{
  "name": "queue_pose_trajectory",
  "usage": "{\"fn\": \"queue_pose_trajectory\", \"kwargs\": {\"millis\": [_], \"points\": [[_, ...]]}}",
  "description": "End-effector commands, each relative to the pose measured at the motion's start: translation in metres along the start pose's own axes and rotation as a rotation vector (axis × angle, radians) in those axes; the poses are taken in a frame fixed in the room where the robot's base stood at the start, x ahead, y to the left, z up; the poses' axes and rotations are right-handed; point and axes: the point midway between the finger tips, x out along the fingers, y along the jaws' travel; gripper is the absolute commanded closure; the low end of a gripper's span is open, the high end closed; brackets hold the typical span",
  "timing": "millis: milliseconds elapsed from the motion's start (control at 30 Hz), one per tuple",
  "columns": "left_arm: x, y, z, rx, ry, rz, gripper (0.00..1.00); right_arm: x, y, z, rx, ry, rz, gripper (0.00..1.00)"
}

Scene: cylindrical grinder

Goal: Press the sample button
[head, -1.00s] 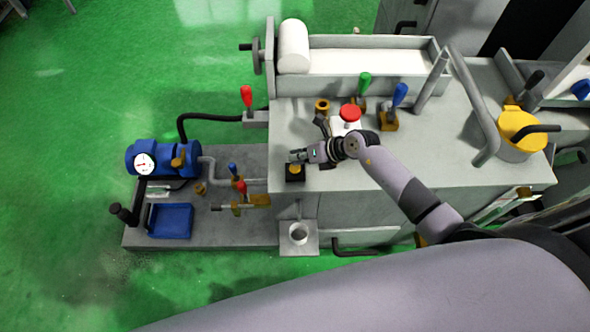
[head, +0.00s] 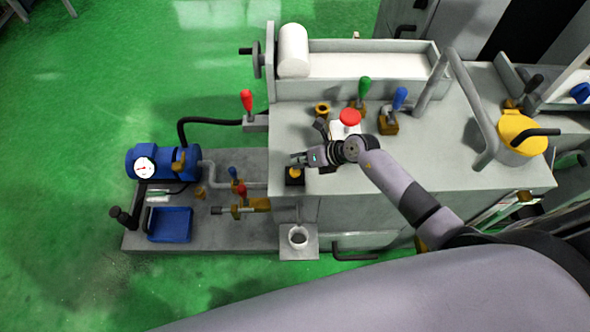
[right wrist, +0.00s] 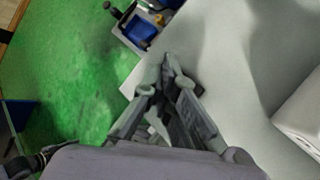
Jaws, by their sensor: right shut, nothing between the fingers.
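A small black box with a yellow button (head: 295,173) sits at the left front corner of the grey machine top in the head view. A red mushroom button (head: 350,117) on a white box stands further back to the right. My right gripper (head: 293,160) is shut and empty. Its tips are just behind and over the yellow button in the head view; whether they touch it I cannot tell. In the right wrist view the shut fingers (right wrist: 164,80) point away from the camera, and no button shows. My left gripper is not in view.
Green (head: 364,88) and blue (head: 400,98) levers stand behind my right arm. A red lever (head: 247,101) is left of the machine top. A low bench holds a blue pump (head: 160,161) and a blue tray (head: 170,224). A yellow-capped part (head: 520,130) stands at right.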

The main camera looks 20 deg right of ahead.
Motion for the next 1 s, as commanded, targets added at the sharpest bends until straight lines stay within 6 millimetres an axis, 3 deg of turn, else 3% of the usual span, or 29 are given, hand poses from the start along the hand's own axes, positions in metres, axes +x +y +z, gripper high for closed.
{"fn": "queue_pose_trajectory", "kwargs": {"millis": [1000], "points": [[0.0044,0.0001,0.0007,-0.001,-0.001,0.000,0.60,0.0061,-0.0044,-0.0044,0.000,0.000,0.000,1.00]]}}
